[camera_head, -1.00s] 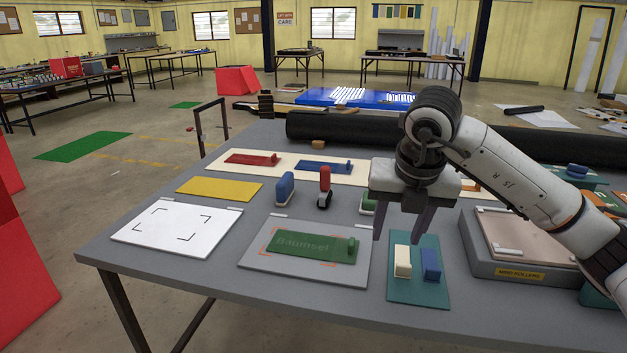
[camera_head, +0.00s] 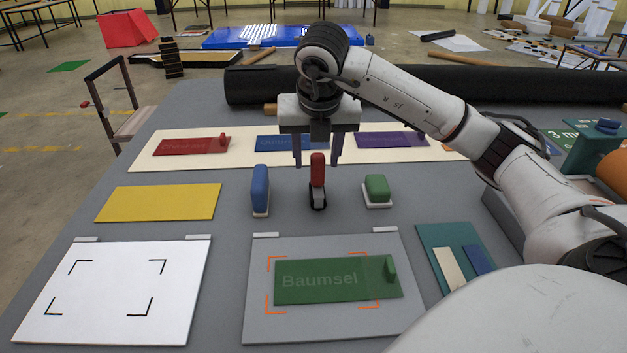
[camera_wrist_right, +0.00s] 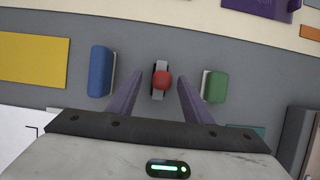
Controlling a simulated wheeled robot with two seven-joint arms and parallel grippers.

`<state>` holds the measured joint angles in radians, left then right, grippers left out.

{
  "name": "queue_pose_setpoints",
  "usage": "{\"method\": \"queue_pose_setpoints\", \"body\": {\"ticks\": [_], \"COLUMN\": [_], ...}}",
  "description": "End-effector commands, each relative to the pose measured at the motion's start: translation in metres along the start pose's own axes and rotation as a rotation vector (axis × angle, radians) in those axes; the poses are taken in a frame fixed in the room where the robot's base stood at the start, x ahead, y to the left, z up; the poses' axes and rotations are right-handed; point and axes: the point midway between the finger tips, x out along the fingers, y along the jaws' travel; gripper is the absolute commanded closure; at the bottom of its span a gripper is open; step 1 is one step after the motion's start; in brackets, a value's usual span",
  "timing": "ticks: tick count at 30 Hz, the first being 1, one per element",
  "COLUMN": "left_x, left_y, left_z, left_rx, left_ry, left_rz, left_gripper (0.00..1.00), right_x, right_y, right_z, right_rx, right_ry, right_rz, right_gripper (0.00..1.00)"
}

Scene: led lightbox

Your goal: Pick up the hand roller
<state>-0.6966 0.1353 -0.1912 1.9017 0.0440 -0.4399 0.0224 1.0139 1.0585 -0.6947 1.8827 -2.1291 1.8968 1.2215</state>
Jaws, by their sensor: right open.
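The hand roller (camera_head: 317,172) stands upright on the grey table, with a red handle on top and a dark roller at the bottom. In the right wrist view its red handle (camera_wrist_right: 162,80) is seen from above, between the two fingertips. My right gripper (camera_head: 317,162) is open and points down, its purple-grey fingers on either side of the handle's upper part. In the right wrist view the gripper (camera_wrist_right: 160,77) shows a gap on both sides of the handle. I cannot tell exactly how deep the fingers reach. My left gripper is not in view.
A blue block-like tool (camera_head: 260,188) stands left of the roller and a green one (camera_head: 377,189) right of it. A green "Baumsel" plate (camera_head: 330,281) lies on a grey board in front. A white board (camera_head: 110,325) and yellow sheet (camera_head: 158,203) lie left. A cream strip holds coloured plates behind.

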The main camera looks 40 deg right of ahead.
Motion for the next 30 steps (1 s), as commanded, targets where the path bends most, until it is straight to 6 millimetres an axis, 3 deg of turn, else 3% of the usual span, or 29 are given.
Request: {"method": "queue_pose_setpoints", "body": {"ticks": [5,13,22,23,30], "left_x": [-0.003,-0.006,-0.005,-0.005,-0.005], "left_y": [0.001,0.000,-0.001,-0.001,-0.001], "left_z": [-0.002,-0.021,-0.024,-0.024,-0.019], "left_rx": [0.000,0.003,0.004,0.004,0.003], "left_ry": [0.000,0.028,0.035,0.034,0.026], "left_rz": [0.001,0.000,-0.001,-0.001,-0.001], "left_gripper": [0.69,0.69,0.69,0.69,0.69], "right_x": [0.013,0.052,0.058,0.058,0.058], "right_y": [-0.002,-0.005,-0.004,-0.004,-0.004], "right_z": [0.000,0.000,0.000,0.000,0.000], "right_rx": [-0.001,0.000,-0.001,-0.001,-0.001], "right_ry": [0.002,0.002,-0.001,-0.001,-0.001], "right_rz": [-0.003,-0.001,0.001,0.001,0.001], "right_gripper": [0.55,0.55,0.55,0.56,0.97]}}
